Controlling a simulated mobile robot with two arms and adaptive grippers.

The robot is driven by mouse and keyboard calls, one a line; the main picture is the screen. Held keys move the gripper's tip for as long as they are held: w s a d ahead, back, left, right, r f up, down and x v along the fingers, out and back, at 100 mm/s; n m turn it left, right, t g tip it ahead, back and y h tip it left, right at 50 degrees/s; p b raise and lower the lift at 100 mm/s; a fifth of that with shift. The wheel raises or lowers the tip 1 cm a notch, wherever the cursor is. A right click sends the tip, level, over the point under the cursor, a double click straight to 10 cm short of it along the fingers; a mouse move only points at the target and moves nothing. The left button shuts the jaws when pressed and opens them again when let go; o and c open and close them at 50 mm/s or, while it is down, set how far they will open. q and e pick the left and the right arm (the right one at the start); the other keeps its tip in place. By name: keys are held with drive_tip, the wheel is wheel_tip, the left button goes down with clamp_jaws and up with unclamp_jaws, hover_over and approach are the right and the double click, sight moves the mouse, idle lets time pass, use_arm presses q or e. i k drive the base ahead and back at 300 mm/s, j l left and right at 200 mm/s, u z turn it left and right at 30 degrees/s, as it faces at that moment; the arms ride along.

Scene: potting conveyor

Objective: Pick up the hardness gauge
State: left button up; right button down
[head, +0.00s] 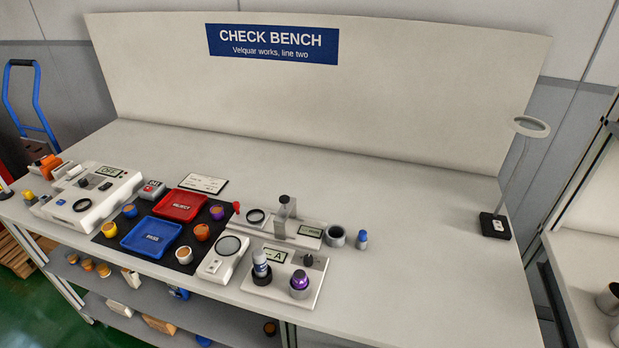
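No label marks the hardness gauge, and I cannot tell for sure which instrument it is. At the bench's front, a white plate (262,291) has a small display reading "A" and a dark knob (308,260). Neither gripper is in view.
A dark mat (184,264) holds a red tray (181,206), a blue tray (150,238) and several small coloured pieces. A white instrument (99,209) stands left. The bench's right half is mostly clear, with a lamp (495,226).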

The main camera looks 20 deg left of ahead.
sight(258, 257)
drive_tip(key=j+z, duration=0.15)
drive_tip(key=j, duration=0.25)
drive_tip(key=k+j+z, duration=0.15)
drive_tip(key=j, duration=0.2)
drive_tip(key=j+z, duration=0.15)
drive_tip(key=j, duration=0.2)
drive_tip(key=k+j+z, duration=0.15)
drive_tip(key=j, duration=0.2)
